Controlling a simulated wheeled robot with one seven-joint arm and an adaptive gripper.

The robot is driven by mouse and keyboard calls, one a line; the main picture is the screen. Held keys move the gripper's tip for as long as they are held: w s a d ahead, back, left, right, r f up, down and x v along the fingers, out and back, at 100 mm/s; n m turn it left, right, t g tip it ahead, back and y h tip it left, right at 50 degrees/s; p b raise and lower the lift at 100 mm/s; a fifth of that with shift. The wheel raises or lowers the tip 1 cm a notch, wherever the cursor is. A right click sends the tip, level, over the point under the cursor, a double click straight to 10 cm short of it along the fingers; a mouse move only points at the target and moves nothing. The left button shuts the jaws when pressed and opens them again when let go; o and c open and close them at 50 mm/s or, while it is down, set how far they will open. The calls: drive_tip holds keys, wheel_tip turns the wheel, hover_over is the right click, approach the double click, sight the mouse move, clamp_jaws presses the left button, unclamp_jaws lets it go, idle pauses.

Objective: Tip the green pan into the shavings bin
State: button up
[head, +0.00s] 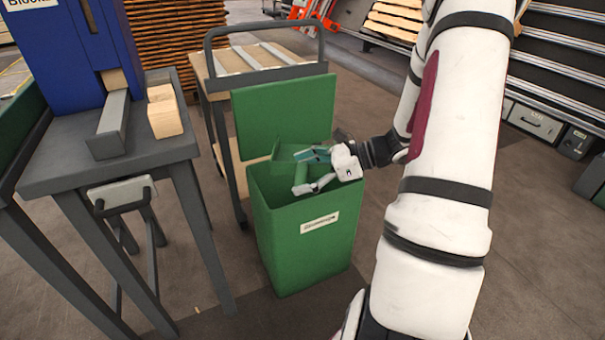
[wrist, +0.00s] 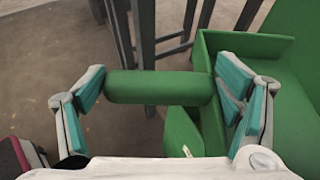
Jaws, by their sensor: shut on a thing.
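The green shavings bin (head: 290,255) stands upright on the floor in the head view, its lid (head: 285,115) raised at the back. My gripper (head: 312,172) is over the bin's mouth, near its right side. In the wrist view my gripper (wrist: 160,86) is shut on the green pan's bar-shaped handle (wrist: 150,88), which spans between the two teal-padded fingers. The pan's walled body (wrist: 250,45) lies to the right in that view. In the head view the pan (head: 288,152) shows only partly, tilted in front of the lid. Its contents cannot be seen.
A grey table (head: 60,165) with a blue machine (head: 75,50) and a wooden block (head: 165,115) stands left of the bin. A wheeled cart (head: 255,62) stands behind it. The floor in front of the bin is clear.

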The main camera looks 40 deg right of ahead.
drive_tip(key=shift+r+p, duration=1.8)
drive_tip(key=shift+r, duration=0.4)
